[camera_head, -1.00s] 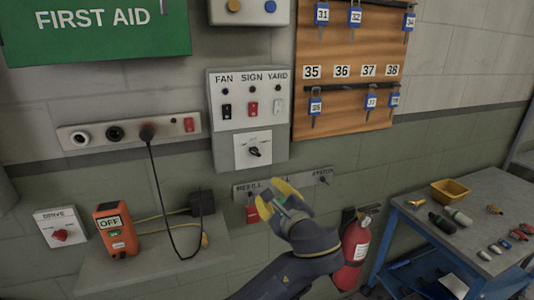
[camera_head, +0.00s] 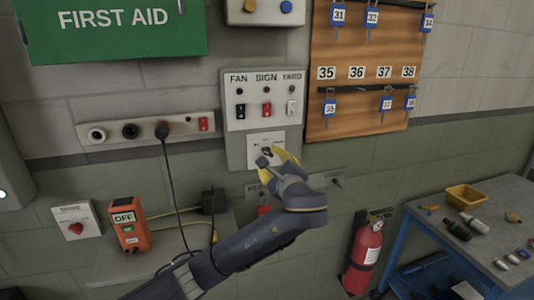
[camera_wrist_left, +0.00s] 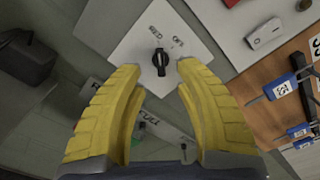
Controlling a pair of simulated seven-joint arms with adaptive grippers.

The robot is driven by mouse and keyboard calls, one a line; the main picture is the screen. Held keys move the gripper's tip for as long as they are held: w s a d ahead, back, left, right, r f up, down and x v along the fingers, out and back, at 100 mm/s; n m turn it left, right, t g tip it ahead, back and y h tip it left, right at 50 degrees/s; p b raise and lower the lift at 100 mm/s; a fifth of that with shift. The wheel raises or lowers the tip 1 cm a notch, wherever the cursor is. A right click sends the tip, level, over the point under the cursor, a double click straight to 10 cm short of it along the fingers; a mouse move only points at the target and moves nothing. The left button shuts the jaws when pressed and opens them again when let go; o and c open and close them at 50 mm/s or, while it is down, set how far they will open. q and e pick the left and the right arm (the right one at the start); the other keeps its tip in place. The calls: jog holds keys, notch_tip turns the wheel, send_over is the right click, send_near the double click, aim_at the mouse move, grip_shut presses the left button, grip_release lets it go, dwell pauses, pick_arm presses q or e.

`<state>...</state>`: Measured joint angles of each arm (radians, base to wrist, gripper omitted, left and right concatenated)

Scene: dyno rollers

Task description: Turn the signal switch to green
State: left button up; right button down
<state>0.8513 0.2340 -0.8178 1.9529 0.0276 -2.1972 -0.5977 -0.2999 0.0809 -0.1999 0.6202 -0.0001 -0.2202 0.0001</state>
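A black rotary knob (camera_wrist_left: 160,60) sits on a white square plate (camera_wrist_left: 122,42) with two small labels that I cannot read clearly. In the head view the plate (camera_head: 256,140) is on the grey wall panel below the FAN, SIGN and YARD switches, and my gripper partly covers it. My left gripper (camera_head: 270,161) is open and empty in front of the plate. In the left wrist view its yellow fingertips (camera_wrist_left: 161,70) are apart, one on each side of the knob's lower end. I cannot tell whether they touch it. My right gripper is not in view.
A red SIGN rocker switch (camera_head: 267,110) sits above the plate. A key board (camera_head: 350,100) hangs to the right. A fire extinguisher (camera_head: 366,252) and a workbench (camera_head: 480,215) stand lower right. An orange box (camera_head: 129,226) stands on a shelf at the left.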

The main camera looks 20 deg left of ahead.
aim_at(268, 153)
pick_arm(q)
jog(key=shift+x, duration=2.85)
jog(key=shift+o, duration=0.2)
grip_shut()
